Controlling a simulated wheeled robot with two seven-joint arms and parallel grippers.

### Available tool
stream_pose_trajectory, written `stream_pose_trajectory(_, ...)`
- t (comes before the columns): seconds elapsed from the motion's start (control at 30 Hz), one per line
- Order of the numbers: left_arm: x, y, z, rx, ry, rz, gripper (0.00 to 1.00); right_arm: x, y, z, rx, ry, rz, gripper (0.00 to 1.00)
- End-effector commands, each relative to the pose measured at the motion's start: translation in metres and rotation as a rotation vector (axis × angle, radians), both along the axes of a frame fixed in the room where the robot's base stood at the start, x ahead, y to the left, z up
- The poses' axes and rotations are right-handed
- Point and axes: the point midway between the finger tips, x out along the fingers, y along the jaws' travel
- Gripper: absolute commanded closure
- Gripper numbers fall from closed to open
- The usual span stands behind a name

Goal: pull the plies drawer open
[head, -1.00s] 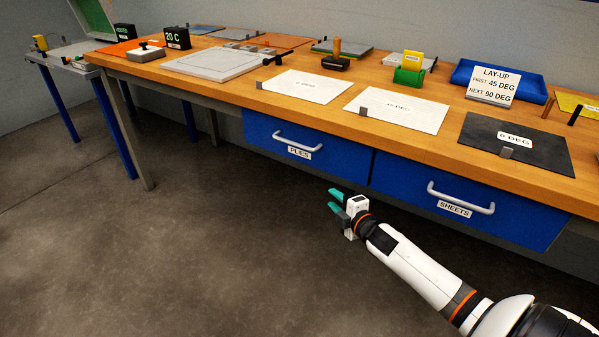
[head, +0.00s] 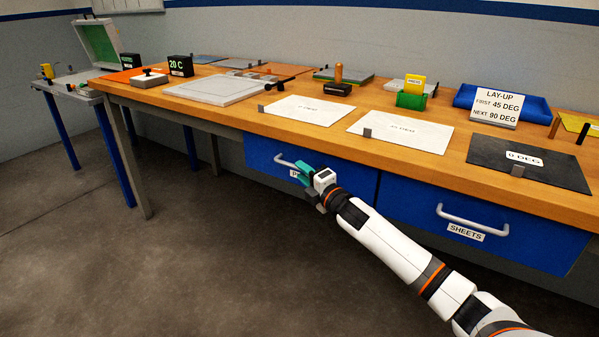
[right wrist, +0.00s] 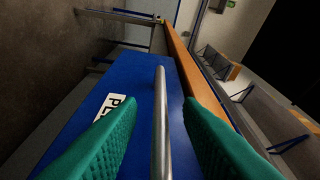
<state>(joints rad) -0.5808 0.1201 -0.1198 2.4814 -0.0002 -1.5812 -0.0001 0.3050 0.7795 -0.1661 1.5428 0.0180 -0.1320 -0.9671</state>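The plies drawer (head: 262,152) is a blue front under the wooden bench, flush with it and shut. Its silver bar handle (head: 284,162) shows left of my gripper, which hides the handle's right part and most of the label. My right gripper (head: 304,180) is at the drawer front. In the right wrist view its two green fingers (right wrist: 158,140) are apart, with the handle bar (right wrist: 160,120) running between them. Neither finger visibly touches the bar. The label (right wrist: 114,108) reads "PL" there. My left gripper is not in view.
The sheets drawer (head: 510,240), also shut, sits to the right with its own handle (head: 472,220). The bench top (head: 340,107) above carries white sheets, a dark 0 DEG sheet (head: 528,162) and a lay-up sign (head: 497,105). The floor (head: 220,260) in front is clear.

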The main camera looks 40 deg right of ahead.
Motion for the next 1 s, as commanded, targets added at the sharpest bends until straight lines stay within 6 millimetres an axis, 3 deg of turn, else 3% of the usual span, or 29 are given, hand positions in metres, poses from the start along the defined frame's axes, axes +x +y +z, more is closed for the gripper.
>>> stream_pose_trajectory(0.2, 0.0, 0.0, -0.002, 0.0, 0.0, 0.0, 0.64, 0.02, 0.0, 0.001, 0.0, -0.001, 0.0, 0.67)
stream_pose_trajectory(0.57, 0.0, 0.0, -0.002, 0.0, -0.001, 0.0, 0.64, 0.023, 0.001, 0.001, 0.0, 0.001, 0.001, 0.67)
stream_pose_trajectory(0.77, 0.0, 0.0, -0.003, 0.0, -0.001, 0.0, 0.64, 0.023, 0.0, 0.001, 0.0, 0.001, 0.001, 1.0)
stream_pose_trajectory(1.0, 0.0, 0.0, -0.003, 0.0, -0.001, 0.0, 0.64, 0.023, 0.001, 0.001, 0.0, 0.001, 0.0, 1.0)
